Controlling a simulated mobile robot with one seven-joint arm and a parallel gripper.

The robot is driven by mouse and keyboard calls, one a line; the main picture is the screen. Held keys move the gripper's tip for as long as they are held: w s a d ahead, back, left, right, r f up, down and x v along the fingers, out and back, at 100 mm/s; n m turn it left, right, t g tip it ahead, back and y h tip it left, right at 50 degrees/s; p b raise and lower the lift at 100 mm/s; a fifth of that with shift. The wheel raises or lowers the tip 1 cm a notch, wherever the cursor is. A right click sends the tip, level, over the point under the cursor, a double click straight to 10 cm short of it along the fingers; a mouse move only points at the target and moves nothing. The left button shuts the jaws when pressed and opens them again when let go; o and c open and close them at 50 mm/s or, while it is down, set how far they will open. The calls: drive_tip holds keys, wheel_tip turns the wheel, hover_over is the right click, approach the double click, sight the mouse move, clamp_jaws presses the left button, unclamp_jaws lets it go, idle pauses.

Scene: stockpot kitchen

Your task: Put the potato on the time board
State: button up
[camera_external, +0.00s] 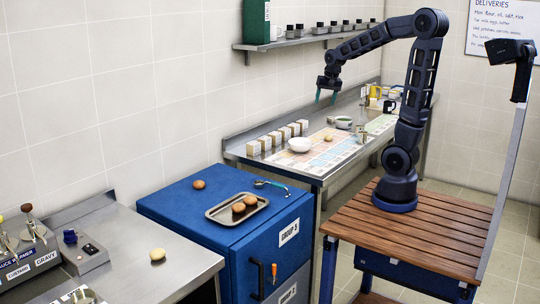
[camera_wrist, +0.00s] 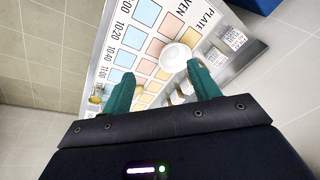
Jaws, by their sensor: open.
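The time board (camera_external: 340,152) lies on the steel counter at the back wall, with coloured cells and a white bowl (camera_external: 300,145) on it. The wrist view shows its printed times and cells (camera_wrist: 140,38) and the bowl (camera_wrist: 175,57). A pale, potato-like lump (camera_external: 157,254) lies on the front left steel counter. A brown round item (camera_external: 199,184) lies on the blue cabinet, and two more (camera_external: 244,204) lie in a tray; I cannot tell surely which is the potato. My gripper (camera_external: 326,98) is open and empty, above the board, with green fingers (camera_wrist: 162,86) pointing down.
The blue cabinet (camera_external: 225,240) stands between the two counters, with a metal tray (camera_external: 222,216) and a spoon-like utensil (camera_external: 270,184) on top. Several small boxes (camera_external: 278,137) line the wall behind the board. A shelf (camera_external: 300,40) with jars hangs above.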

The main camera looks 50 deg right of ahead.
drive_tip(key=s+a+r+n+t, duration=0.1)
drive_tip(key=s+a+n, duration=0.3)
drive_tip(key=s, duration=0.5)
drive_tip(key=s+a+r+n, duration=0.1)
drive_tip(key=s+a+n, duration=0.4)
drive_tip(key=s+a, duration=0.4)
drive_tip(key=shift+s+r+t, duration=0.35)
drive_tip(key=shift+s+t, duration=0.05)
drive_tip(key=shift+s, duration=0.4)
